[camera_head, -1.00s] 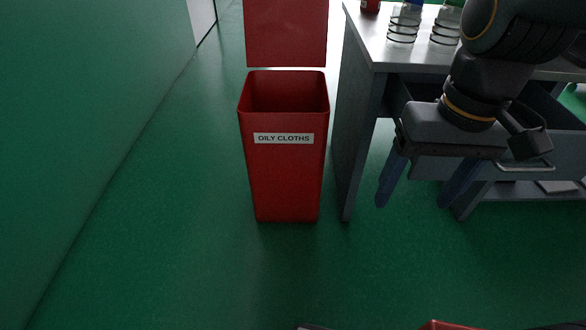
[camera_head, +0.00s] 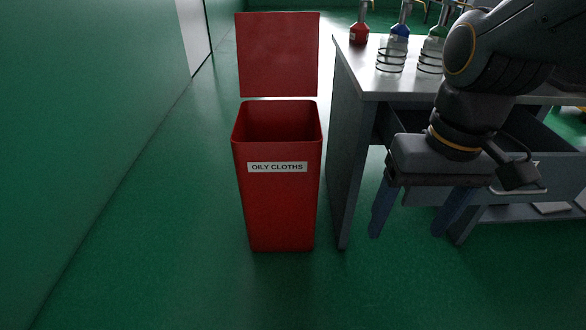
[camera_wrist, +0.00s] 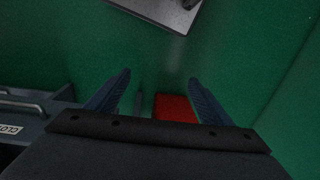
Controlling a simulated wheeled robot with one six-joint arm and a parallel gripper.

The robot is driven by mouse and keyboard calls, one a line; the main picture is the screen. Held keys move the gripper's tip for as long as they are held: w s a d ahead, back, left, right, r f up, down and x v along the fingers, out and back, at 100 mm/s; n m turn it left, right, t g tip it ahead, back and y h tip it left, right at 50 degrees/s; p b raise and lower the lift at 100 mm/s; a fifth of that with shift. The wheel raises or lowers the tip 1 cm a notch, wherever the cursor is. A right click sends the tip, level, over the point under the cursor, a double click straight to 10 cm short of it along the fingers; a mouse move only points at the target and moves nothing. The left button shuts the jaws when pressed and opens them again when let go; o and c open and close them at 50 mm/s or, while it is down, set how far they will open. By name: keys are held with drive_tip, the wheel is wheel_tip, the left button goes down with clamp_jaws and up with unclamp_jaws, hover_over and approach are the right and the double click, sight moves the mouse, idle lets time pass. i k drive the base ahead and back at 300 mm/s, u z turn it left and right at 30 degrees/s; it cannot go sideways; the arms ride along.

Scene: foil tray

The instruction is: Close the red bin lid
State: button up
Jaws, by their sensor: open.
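The red bin (camera_head: 283,205) stands upright on the floor, left of the bench, with a white label reading "OILY CLOTHS" (camera_head: 277,167). Its red lid (camera_head: 279,55) is open, standing up behind the bin's open top. My gripper (camera_head: 405,230) is open and empty, to the right of the bin and in front of the bench, apart from both. In the wrist view the two blue fingers of my gripper (camera_wrist: 158,90) are spread. A red patch, likely part of the bin (camera_wrist: 175,108), shows between them, partly hidden by the gripper body.
The grey bench (camera_head: 345,150) stands close to the bin's right side. It carries a red bottle (camera_head: 359,34), other bottles and wire holders, and has an open drawer (camera_head: 535,172). A green wall (camera_head: 80,120) runs along the left. The floor (camera_head: 190,270) left and in front of the bin is clear.

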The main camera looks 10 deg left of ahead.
sight(277, 56)
drive_tip(key=u, duration=0.45)
drive_tip(key=i, duration=0.5)
drive_tip(key=u, duration=0.65)
drive_tip(key=i, duration=0.65)
drive_tip(key=z, duration=0.15)
